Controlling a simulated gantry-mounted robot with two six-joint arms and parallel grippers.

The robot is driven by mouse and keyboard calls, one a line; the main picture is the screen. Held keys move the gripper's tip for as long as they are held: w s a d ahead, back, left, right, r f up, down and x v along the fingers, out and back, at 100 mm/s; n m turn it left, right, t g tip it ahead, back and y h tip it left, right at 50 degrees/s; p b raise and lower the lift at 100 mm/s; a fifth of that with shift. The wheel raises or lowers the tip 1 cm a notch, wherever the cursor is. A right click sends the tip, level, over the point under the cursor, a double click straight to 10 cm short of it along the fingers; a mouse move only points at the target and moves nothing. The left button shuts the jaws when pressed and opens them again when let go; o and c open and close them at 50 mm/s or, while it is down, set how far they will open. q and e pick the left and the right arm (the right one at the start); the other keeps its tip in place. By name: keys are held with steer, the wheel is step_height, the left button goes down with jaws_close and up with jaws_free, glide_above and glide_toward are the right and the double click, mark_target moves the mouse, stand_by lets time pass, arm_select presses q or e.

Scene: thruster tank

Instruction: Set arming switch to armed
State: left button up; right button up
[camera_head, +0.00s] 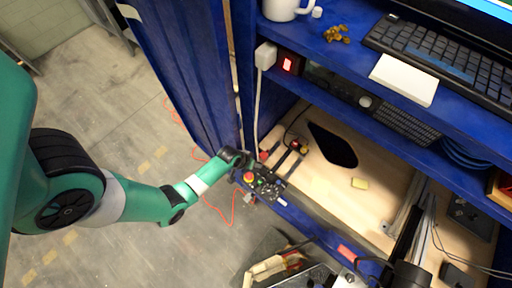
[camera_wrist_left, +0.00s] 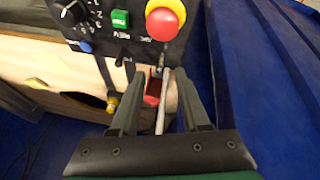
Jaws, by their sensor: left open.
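A dark control panel (camera_wrist_left: 115,30) fills the top of the left wrist view; in the head view the panel (camera_head: 266,186) sits at the blue bench's front edge. It carries a black dial, a green button (camera_wrist_left: 120,19) and a red mushroom button on a yellow collar (camera_wrist_left: 165,18). Below these are a small dark toggle (camera_wrist_left: 124,58) and a metal lever (camera_wrist_left: 163,75) beside a red part (camera_wrist_left: 152,90). I cannot read which one is the arming switch. My left gripper (camera_wrist_left: 160,80) is open, its fingers either side of the lever and red part.
A blue shelf (camera_head: 345,60) with a keyboard (camera_head: 440,62) and a white mug (camera_head: 284,9) overhangs the wooden tank top (camera_head: 330,185). A blue wall stands close on the gripper's right in the wrist view. Orange cable (camera_head: 215,205) lies on the floor.

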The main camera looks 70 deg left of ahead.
arm_select(q)
steer(key=shift+x, duration=1.45)
steer(key=shift+c, duration=0.3)
jaws_close()
